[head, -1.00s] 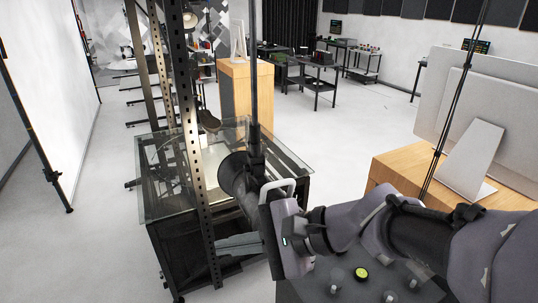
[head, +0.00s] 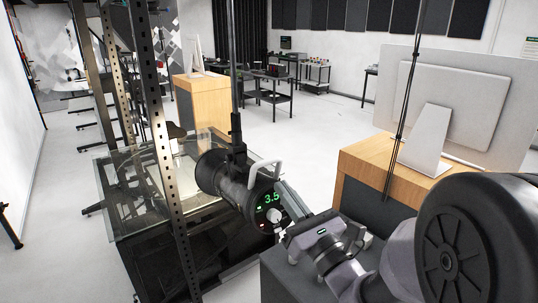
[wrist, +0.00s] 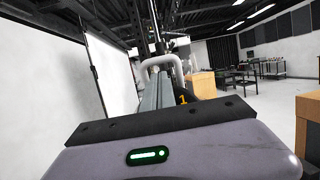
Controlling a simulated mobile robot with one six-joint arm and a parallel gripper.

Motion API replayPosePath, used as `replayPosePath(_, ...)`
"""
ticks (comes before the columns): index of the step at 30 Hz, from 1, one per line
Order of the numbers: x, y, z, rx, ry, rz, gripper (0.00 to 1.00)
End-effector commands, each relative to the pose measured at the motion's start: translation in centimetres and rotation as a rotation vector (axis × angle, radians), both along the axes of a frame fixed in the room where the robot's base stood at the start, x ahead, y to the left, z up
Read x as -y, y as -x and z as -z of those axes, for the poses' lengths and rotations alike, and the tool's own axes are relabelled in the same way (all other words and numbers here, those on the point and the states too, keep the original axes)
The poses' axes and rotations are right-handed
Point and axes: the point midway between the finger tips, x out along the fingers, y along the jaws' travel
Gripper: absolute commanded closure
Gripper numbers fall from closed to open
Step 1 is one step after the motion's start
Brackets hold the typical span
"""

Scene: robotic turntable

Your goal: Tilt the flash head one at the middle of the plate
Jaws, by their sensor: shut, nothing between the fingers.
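The flash head (head: 222,180) is a black cylinder hung on a dark vertical pole, with a white handle and a green "3.5" display on its near end. Its front end points left, over the glass plate (head: 122,222). In the wrist view a yellow "1" shows on the flash head (wrist: 183,98), partly hidden behind my fingers, with the white handle (wrist: 178,66) beyond them. My gripper (head: 284,190) is shut and empty, its fingers close to the handle and the display end. I cannot tell whether they touch.
A perforated metal upright (head: 160,140) stands in front of the plate's frame. A wooden desk (head: 365,165) with a large monitor (head: 455,95) is at the right. A wooden cabinet (head: 200,100) stands behind. The floor between them is clear.

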Motion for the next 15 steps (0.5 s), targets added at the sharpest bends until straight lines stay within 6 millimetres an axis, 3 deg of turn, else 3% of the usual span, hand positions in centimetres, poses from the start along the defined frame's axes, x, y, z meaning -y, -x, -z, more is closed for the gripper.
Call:
replayPosePath(6,-1.6,-2.8,-1.0,0.004,0.002,-0.002,1.00)
replayPosePath(15,-2.0,-3.7,-1.3,0.004,0.001,0.000,1.00)
